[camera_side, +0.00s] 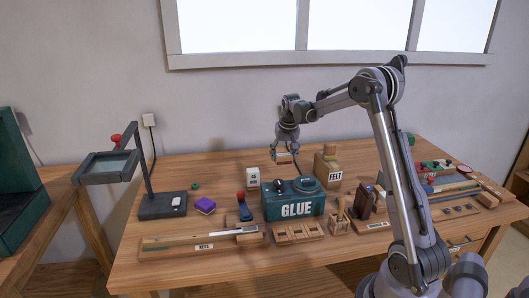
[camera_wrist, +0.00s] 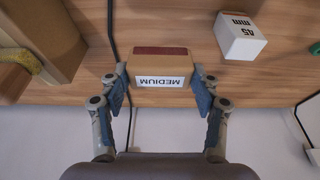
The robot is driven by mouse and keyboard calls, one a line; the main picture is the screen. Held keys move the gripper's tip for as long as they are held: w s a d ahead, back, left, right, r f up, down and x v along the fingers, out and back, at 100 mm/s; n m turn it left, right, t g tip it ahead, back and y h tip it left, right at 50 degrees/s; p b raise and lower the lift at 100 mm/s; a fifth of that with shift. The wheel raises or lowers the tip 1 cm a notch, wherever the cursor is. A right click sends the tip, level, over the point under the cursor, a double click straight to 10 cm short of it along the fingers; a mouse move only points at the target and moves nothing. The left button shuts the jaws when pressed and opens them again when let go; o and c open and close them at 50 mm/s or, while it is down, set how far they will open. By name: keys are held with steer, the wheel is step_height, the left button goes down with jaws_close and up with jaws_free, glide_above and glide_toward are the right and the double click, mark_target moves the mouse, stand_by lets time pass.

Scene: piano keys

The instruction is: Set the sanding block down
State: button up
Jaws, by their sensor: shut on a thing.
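The sanding block (camera_wrist: 160,67) is a tan block with a dark red strip and a white label reading MEDIUM, upside down in the wrist view. My gripper (camera_wrist: 160,78) is shut on it, with one blue-padded finger at each side. In the side view my gripper (camera_side: 284,153) is over the back part of the wooden table (camera_side: 225,172), behind the glue pot. The block (camera_side: 284,159) shows small and brownish below the fingers there. I cannot tell whether its underside touches the table.
The green GLUE pot (camera_side: 294,208) stands in front of my gripper. A white box (camera_side: 253,178) is to its left and the FELT box (camera_side: 327,171) to its right. A dark cable (camera_wrist: 110,35) runs near the block.

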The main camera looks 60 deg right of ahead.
step_height(320, 180, down, 10)
steer(key=shift+s+r, duration=0.1)
steer(key=shift+r, duration=0.05)
stand_by(0.4)
steer(key=o, duration=1.1)
steer(key=shift+o, duration=0.2)
